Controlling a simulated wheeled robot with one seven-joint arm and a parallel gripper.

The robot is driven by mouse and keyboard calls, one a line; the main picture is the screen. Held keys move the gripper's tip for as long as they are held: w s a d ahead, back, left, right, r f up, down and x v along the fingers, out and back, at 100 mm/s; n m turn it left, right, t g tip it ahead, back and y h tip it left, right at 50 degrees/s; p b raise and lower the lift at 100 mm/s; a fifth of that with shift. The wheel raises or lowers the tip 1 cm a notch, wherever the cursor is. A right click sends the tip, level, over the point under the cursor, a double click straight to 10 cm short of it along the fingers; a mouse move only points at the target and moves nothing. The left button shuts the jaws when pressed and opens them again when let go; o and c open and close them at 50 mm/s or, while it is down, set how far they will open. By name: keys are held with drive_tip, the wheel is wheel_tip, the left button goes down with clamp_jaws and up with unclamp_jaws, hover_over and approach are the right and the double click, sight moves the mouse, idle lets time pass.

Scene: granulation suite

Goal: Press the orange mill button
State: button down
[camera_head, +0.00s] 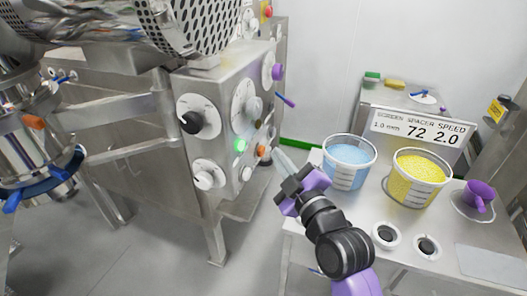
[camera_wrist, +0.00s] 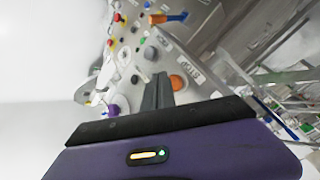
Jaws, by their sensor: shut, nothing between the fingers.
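The orange button (camera_head: 262,151) is on the side face of the steel control cabinet (camera_head: 228,85), low down and right of a lit green button (camera_head: 240,146). My gripper (camera_head: 283,160) is shut and empty, its fingertips to the right of the orange button and pointing toward the panel. In the wrist view the orange button (camera_wrist: 178,82) shows just right of my shut fingertips (camera_wrist: 160,78), with lettering beside it. Part of its left edge is close to or behind the fingers. I cannot tell whether they touch.
A bench on the right holds a blue-filled tub (camera_head: 349,160), a yellow-filled tub (camera_head: 416,178) and a purple scoop (camera_head: 480,195). Other knobs, including a purple one (camera_head: 278,72), sit around the panel. The floor in front of the cabinet is clear.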

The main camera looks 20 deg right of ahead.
drive_tip(key=shift+w+a, duration=0.1)
drive_tip(key=shift+a, duration=0.05)
idle(0.5)
drive_tip(key=shift+w+a, duration=0.45)
drive_tip(key=shift+a, duration=0.15)
idle(0.9)
idle(0.4)
drive_tip(key=shift+s+d+b, duration=0.35)
drive_tip(key=shift+s+d, duration=0.2)
drive_tip(key=shift+d, duration=0.15)
drive_tip(key=s+d+b, duration=0.1)
drive_tip(key=d, duration=0.1)
drive_tip(key=s+d+b, duration=0.2)
idle(0.3)
